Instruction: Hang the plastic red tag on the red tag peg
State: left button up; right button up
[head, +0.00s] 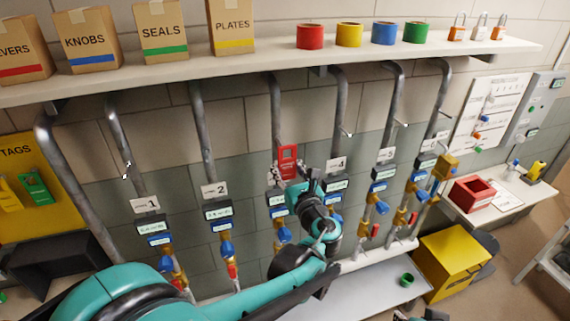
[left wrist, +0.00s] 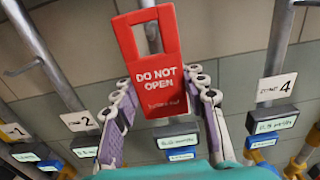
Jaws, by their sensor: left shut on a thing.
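The red tag (head: 288,158) is a flat plate with a rectangular opening near its top. In the left wrist view the tag (left wrist: 158,76) reads "DO NOT OPEN" and stands upright, tilted slightly. My left gripper (head: 290,182) is shut on its lower part, one finger at each side (left wrist: 160,98). The tag is held in front of the third pipe. Thin pegs stick out of other pipes, such as the peg (head: 348,133) above sign 4 and the peg (head: 126,171) above sign 1. I cannot tell which is the red tag peg.
A shelf (head: 270,61) with boxes, tape rolls and padlocks runs above the pipes. A yellow tag board (head: 30,160) is at the left. A red box (head: 472,193) sits on a side table at the right. Gauges and blue valves line the pipes below.

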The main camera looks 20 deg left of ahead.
pick_arm(q)
jog(key=shift+v, duration=1.3)
